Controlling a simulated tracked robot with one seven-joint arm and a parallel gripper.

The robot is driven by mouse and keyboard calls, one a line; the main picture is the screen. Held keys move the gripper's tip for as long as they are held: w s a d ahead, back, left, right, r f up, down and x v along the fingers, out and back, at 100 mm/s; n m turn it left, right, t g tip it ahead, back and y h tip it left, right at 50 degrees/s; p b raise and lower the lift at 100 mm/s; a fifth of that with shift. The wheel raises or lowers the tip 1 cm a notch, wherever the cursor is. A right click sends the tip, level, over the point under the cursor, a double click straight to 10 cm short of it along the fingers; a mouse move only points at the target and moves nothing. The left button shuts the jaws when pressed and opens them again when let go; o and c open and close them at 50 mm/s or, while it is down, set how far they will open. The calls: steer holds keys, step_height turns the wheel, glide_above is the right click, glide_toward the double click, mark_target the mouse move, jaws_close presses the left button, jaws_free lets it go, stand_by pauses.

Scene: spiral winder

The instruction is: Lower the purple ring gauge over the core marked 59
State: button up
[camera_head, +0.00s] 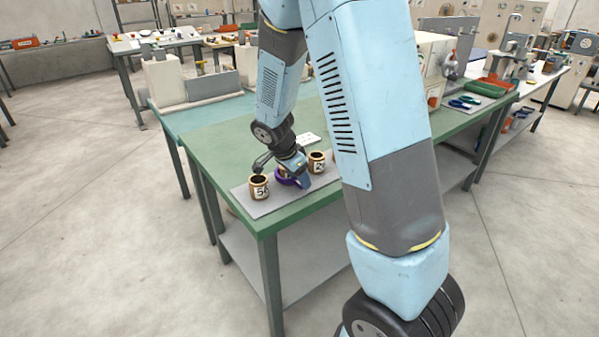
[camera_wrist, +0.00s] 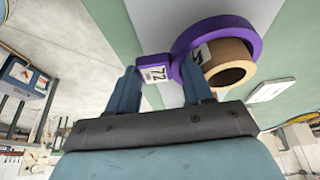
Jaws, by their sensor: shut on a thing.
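The purple ring gauge (camera_wrist: 238,25) has a block tagged 72 (camera_wrist: 154,73). My gripper (camera_wrist: 159,70) is shut on that block, one finger on each side. In the wrist view a tan cardboard core (camera_wrist: 230,75) shows within the ring's outline; its label is mostly hidden. I cannot tell whether the ring is around this core or above it. In the head view the ring (camera_head: 282,178) is low over the grey mat (camera_head: 275,206), under my gripper (camera_head: 293,172). A core labelled 5 and an unclear digit (camera_head: 259,188) stands upright to its left.
Another upright core (camera_head: 317,162), its label starting with 2, stands close on the right. A white card (camera_head: 309,139) lies behind on the green table (camera_head: 215,147). The mat's front left part is clear.

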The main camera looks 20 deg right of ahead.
steer(key=shift+f, duration=1.15)
steer(key=o, duration=1.3)
steer(key=shift+c, duration=0.2)
steer(key=shift+a+r, duration=0.15)
steer(key=shift+r, duration=0.45)
steer(key=v, duration=0.6)
steer(key=shift+a+r, duration=0.3)
